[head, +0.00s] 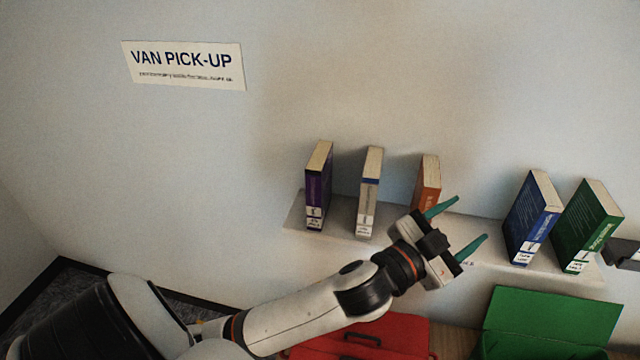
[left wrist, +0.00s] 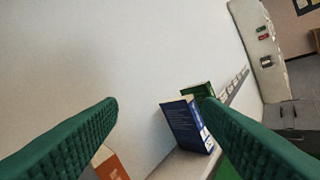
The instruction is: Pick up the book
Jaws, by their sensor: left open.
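Several books stand upright on a pale wall shelf (head: 395,232): a purple book (head: 318,187), a grey-white book (head: 369,190), an orange book (head: 427,182), a blue book (head: 532,217) and a green book (head: 587,226). My left gripper (head: 470,219) is open and empty, in front of the gap between the orange and blue books. Its wrist hides the lower part of the orange book. In the left wrist view, the orange book (left wrist: 111,165) shows low beside the left finger, and the blue book (left wrist: 186,125) stands beyond, near the right finger.
A red bin (head: 400,335) and a green bin (head: 550,318) sit below the shelf. A "VAN PICK-UP" sign (head: 185,65) is on the wall. A grey and dark part, unclear, reaches in at the right edge by the green book. The shelf between the orange and blue books is free.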

